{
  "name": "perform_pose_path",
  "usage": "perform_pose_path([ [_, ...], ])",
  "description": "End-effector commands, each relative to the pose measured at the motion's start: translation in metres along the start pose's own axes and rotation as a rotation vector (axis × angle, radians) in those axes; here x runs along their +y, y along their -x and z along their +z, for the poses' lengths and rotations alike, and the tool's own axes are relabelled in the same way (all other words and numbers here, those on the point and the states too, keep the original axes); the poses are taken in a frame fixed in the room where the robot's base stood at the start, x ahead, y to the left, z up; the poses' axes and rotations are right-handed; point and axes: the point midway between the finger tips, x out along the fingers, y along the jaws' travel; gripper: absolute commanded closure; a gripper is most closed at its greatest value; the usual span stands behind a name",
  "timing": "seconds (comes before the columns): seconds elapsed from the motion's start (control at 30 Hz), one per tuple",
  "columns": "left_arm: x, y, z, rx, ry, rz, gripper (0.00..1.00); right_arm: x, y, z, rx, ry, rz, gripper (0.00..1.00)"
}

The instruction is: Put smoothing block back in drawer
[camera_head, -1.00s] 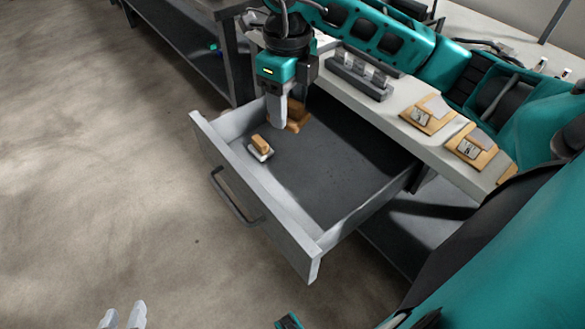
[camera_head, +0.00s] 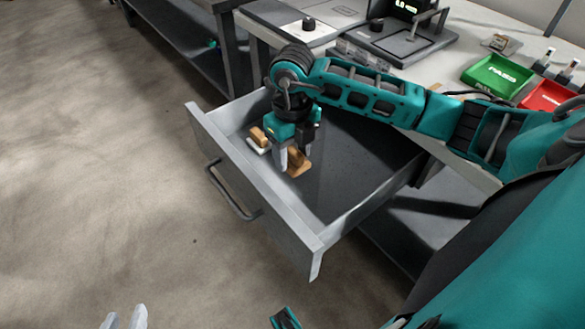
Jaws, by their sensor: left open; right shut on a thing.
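The grey drawer (camera_head: 238,178) is pulled open below the bench. My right gripper (camera_head: 296,160) reaches down into it from above and is shut on a brown wooden block (camera_head: 298,166), which appears to be the smoothing block. The held block is at or just above the drawer floor; I cannot tell which. A second small wooden-topped block with a pale base (camera_head: 257,138) lies in the drawer, left of the gripper near the front panel. My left gripper (camera_head: 124,320) is open and empty at the bottom left edge, mostly out of frame.
The drawer's dark floor (camera_head: 345,172) is clear to the right. The bench above holds a green tray (camera_head: 497,76), a red tray (camera_head: 548,96) and a device with a display (camera_head: 408,38). A dark shelf unit (camera_head: 185,38) stands at the back left.

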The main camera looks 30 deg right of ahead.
Motion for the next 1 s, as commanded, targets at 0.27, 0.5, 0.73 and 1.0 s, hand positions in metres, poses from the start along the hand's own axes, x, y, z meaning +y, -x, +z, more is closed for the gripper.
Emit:
perform_pose_path([
  [0.27,0.001,-0.004,0.005,0.002,0.007,0.0,0.57,0.0,-0.026,-0.001,0.002,0.001,0.0,0.81],
  [0.5,0.001,-0.007,0.009,0.002,0.007,0.0,0.57,0.0,-0.048,0.0,-0.001,0.001,0.0,0.81],
  [0.73,0.0,-0.007,0.01,0.002,0.005,-0.001,0.57,0.0,-0.049,0.0,-0.001,0.001,0.0,0.81],
  [1.0,-0.001,-0.007,0.011,0.001,-0.002,-0.001,0.57,0.0,-0.051,0.0,-0.001,0.001,0.0,0.29],
])
